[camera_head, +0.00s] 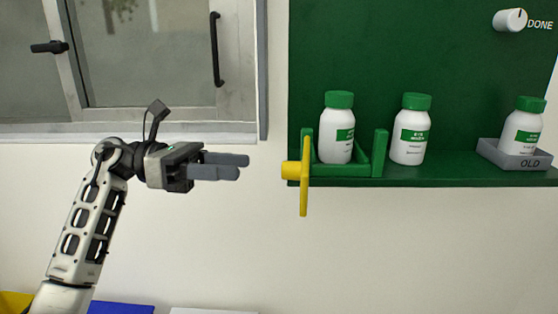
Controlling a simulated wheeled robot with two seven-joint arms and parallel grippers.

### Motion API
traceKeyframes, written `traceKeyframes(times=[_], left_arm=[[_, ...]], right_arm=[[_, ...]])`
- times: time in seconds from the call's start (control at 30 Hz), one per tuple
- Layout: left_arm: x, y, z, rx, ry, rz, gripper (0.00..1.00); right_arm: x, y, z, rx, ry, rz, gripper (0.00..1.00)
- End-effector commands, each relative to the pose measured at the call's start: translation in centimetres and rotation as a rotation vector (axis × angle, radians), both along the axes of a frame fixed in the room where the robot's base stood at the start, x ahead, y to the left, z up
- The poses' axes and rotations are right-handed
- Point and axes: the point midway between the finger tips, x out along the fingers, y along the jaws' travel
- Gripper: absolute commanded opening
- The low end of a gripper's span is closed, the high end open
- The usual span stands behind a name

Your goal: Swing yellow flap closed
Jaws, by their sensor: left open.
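The yellow flap (304,190) is a narrow upright plate at the left end of the green holder (376,155) on the shelf. Its lower part reaches below the shelf edge, and a yellow knob (290,170) sticks out to its left. A white bottle with a green cap (337,125) stands in the holder beside the flap. My left gripper (243,167) is open and empty. It points right, level with the knob, and shows left of the flap with a gap between. My right gripper is out of view.
A second bottle (410,135) stands on the green shelf (430,182). A third stands tilted in the grey tray marked OLD (530,164). A white dial (510,20) marked DONE is on the green board. The wall below the shelf is clear.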

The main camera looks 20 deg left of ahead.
Motion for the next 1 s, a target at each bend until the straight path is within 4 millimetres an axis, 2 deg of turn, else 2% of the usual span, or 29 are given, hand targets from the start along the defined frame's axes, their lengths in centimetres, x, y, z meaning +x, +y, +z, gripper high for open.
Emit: traceKeyframes(times=[0.03,0.2,0.4,0.6,0.83,1.0], left_arm=[[0.1,-1.2,0.3,-0.003,-0.001,-0.005,0.47],[0.8,-4.6,0.3,-0.003,0.0,-0.004,0.47],[1.3,-7.2,0.1,-0.003,0.001,-0.003,0.47],[1.5,-8.1,0.0,-0.001,0.0,-0.001,0.47],[1.5,-8.1,0.0,-0.001,0.001,-0.001,0.47],[1.5,-8.1,0.0,-0.001,0.001,-0.001,0.0]], right_arm=[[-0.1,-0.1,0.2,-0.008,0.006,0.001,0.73],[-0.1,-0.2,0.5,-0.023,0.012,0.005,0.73],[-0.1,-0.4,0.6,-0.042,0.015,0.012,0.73],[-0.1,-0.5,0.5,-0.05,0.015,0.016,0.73],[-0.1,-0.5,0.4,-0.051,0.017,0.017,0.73],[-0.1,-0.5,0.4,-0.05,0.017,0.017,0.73]])
